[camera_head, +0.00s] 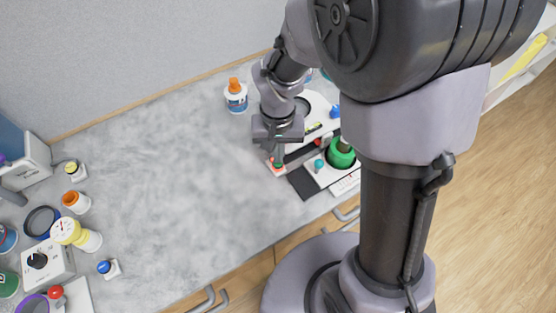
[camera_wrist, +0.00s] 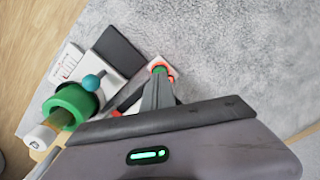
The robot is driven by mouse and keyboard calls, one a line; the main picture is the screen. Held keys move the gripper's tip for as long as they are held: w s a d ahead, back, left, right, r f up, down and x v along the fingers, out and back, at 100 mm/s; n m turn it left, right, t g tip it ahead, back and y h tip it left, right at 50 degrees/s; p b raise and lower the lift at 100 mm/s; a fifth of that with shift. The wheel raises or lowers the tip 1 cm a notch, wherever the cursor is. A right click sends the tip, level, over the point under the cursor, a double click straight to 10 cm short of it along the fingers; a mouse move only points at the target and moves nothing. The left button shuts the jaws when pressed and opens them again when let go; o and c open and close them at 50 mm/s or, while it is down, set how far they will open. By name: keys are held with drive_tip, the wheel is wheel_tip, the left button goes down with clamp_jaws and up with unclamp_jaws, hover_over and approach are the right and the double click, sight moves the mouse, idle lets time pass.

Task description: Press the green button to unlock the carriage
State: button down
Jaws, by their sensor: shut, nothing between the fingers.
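The green button (camera_wrist: 159,68) sits in a small white housing with a red-orange ring around it. In the head view its housing (camera_head: 277,171) shows at the front left of a white device, and my gripper partly hides it. My gripper (camera_head: 278,161) points down with its fingers shut and empty. In the wrist view the fingertips (camera_wrist: 158,78) overlap the near edge of the button; I cannot tell whether they touch it. The white device (camera_head: 318,172) carries a thick green ring (camera_head: 341,153) and a teal ball knob (camera_head: 319,165); which part is the carriage is unclear.
A dark flat plate (camera_head: 303,184) lies beside the button. Several jars and small devices crowd the left end of the grey worktop (camera_head: 185,160), whose middle is clear. Drawer handles line the front.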

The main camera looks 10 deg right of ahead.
drive_tip(key=shift+f+b, duration=0.55)
drive_tip(key=shift+f, duration=0.1)
drive_tip(key=shift+r, duration=0.1)
wheel_tip(320, 180, up, 7)
drive_tip(key=p, duration=0.6)
drive_tip(key=shift+r, duration=0.1)
drive_tip(key=shift+f, duration=0.2)
drive_tip(key=s+d+r+m+t+y+b, duration=0.2)
drive_tip(key=s+r+t+b, duration=0.3)
drive_tip(key=s+r+b, duration=0.3)
drive_tip(key=s+r, duration=0.2)
drive_tip(key=s, duration=0.2)
drive_tip(key=shift+s+r+t, duration=0.3)
drive_tip(key=shift+s+t, duration=0.05)
drive_tip(key=shift+t, duration=0.05)
